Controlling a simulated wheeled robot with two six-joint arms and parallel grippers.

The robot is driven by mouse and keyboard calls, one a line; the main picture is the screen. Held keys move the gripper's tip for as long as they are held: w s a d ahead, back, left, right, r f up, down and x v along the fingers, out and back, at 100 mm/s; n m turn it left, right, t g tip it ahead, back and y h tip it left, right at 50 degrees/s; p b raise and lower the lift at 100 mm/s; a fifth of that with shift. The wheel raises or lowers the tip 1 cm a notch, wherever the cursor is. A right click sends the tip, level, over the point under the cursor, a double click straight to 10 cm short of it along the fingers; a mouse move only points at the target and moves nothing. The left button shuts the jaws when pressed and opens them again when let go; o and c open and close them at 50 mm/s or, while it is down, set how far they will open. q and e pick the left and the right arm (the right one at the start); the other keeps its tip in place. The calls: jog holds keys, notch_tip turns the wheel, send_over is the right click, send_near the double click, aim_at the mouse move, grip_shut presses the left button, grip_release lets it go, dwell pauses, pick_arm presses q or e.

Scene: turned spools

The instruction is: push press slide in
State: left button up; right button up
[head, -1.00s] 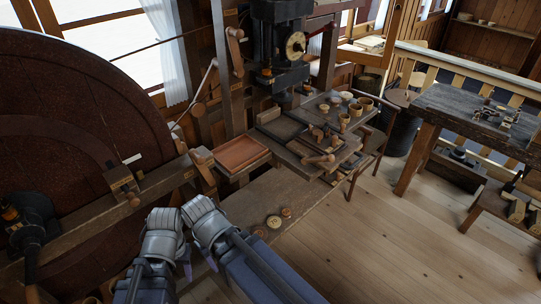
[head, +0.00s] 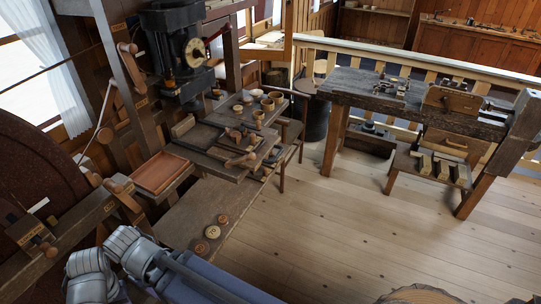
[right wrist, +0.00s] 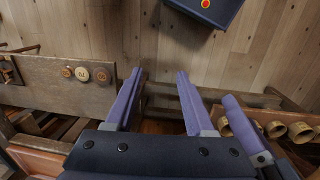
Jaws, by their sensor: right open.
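The black press (head: 182,50) with a round pale dial stands at the upper left of the head view. Below it a dark wooden slide (head: 208,148) with a turned wooden handle (head: 241,160) juts out toward the front; how far it is out I cannot tell. Neither gripper is seen in the head view, only my silver-jointed arms at the lower left, well short of the slide. In the right wrist view my right gripper (right wrist: 160,90) is open and empty, its two purple fingers apart. Another purple finger (right wrist: 245,125) shows at the right, probably of my left gripper; its state is unclear.
A reddish tray (head: 158,173) lies left of the slide. Small bowls and cups (head: 262,108) stand on a board behind it. A low bench (head: 185,215) carries several round wooden discs. A workbench (head: 400,100) stands at the right. The plank floor (head: 330,215) between is mostly clear.

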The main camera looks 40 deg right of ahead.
jog(key=shift+w+d, duration=0.15)
jog(key=shift+w, duration=0.05)
jog(key=shift+c, duration=0.7)
jog(key=w+d+m, duration=0.1)
jog(key=w+d, duration=0.1)
jog(key=d, duration=0.1)
jog(key=w+d+m+t+y, duration=0.1)
jog(key=w+d+m, duration=0.1)
jog(key=w+d, duration=0.1)
jog(key=w+d+r+m+p, duration=0.1)
jog(key=w+d, duration=0.2)
jog(key=d, duration=0.1)
jog(key=shift+w+d+m+t+y, duration=0.25)
jog(key=shift+m+t+y, duration=0.05)
grip_shut()
jog(key=m+t+h+b, duration=0.3)
jog(key=m+t+b, duration=0.3)
jog(key=m, duration=0.6)
send_near(265, 161)
jog(key=x, duration=0.4)
jog(key=s+x, duration=0.1)
jog(key=x, duration=0.1)
jog(key=shift+a+f, duration=0.2)
jog(key=shift+f, duration=0.25)
jog(key=shift+w+a, duration=0.3)
jog(key=shift+w, duration=0.4)
